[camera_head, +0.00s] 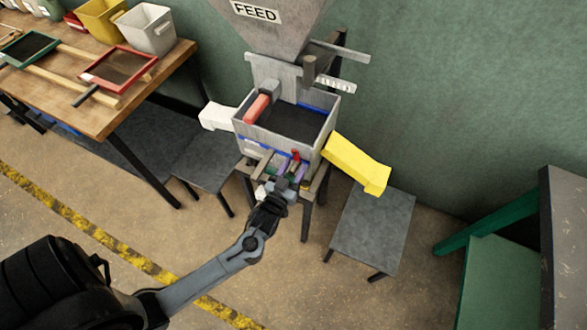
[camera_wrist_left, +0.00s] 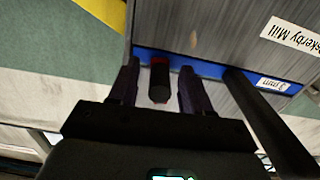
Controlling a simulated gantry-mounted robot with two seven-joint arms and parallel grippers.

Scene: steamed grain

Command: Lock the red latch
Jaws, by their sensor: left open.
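The red latch (camera_head: 296,155) is a small red-tipped piece low on the front of the grey box (camera_head: 262,136) under the feed hopper. In the left wrist view a short dark peg with a red part (camera_wrist_left: 159,78), which looks like the latch, sits between my fingers, with gaps at both sides. My left gripper (camera_head: 287,176) is open at the front of the box, its fingers around the peg; it also shows in the left wrist view (camera_wrist_left: 159,68). Whether the latch is locked cannot be told. My right gripper is not in view.
A larger red handle (camera_head: 258,108) lies over the box's left rim. A yellow chute (camera_head: 357,165) juts out right, a white one (camera_head: 217,117) left. In the left wrist view a dark bar (camera_wrist_left: 268,122) runs close beside the fingers. A wooden table (camera_head: 122,120) stands left.

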